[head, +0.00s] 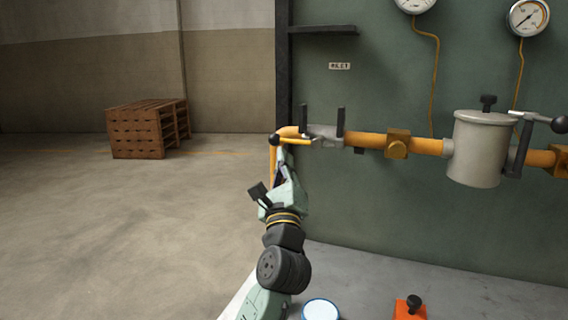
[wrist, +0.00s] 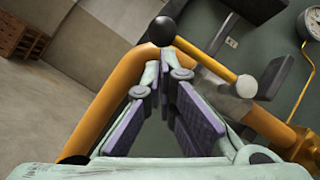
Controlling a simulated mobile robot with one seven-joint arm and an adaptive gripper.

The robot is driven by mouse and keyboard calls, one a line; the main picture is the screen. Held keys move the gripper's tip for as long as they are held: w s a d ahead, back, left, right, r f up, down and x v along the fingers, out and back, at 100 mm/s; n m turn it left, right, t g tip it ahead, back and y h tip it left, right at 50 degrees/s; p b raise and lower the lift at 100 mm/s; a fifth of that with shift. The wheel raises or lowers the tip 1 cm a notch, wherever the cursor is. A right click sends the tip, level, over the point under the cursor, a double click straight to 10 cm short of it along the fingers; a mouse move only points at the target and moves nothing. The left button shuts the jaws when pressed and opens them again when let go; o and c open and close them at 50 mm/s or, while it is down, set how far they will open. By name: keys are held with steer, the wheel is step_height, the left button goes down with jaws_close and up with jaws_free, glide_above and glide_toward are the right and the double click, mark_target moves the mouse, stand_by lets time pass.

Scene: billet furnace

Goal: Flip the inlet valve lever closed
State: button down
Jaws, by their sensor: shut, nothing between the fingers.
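The inlet valve lever (head: 296,141) is a thin yellow bar with a black ball knob (head: 274,140) at its left end. It lies roughly along the orange pipe at the grey valve body (head: 325,131), below the INLET sign (head: 340,66). In the wrist view the lever (wrist: 205,61) runs from the black knob (wrist: 162,30) down right to a pale pivot. My gripper (head: 284,154) is just below the lever near its knob end. In the wrist view my gripper (wrist: 164,70) is shut and empty, its tips close beneath the knob; contact is unclear.
The orange pipe (head: 370,140) runs right to a grey canister (head: 478,150) and bends down at its left end, beside my gripper. Dark upright posts (head: 340,120) flank the valve. Wooden pallets (head: 137,130) stand far left. The floor between is clear.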

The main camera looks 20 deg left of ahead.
steer(key=shift+a+r+m+t+h+b, duration=0.15)
steer(key=shift+r+m+t+h+b, duration=0.25)
steer(key=shift+m, duration=0.3)
steer(key=shift+a+r+m+t+h+b, duration=0.1)
steer(key=shift+a+m+t+h+b, duration=0.1)
steer(key=shift+m+h+b, duration=0.4)
steer(key=r+m+h+b, duration=0.1)
steer(key=m+h, duration=0.1)
steer(key=m, duration=0.1)
steer(key=r+m+t+h+b, duration=0.1)
steer(key=m+h, duration=0.1)
steer(key=m, duration=0.1)
steer(key=r+m+h+b, duration=0.1)
steer(key=m+h, duration=0.2)
steer(key=shift+a+r+m+t, duration=0.2)
steer(key=shift+a+m+t, duration=0.1)
steer(key=shift+a+m, duration=0.1)
step_height(320, 180, up, 6)
steer(key=m+g+h+b, duration=0.3)
steer(key=m+g+h, duration=0.2)
steer(key=m+h, duration=0.75)
glide_above(277, 141)
steer(key=d, duration=0.3)
steer(key=shift+s+a+f+m+y, duration=0.1)
steer(key=shift+s+m+y, duration=0.05)
steer(key=shift+m+y, duration=0.5)
steer(key=shift+s+a+f+m+y, duration=0.1)
steer(key=shift+s+m+y, duration=0.05)
steer(key=shift+m+y, duration=0.4)
steer(key=shift+d, duration=0.1)
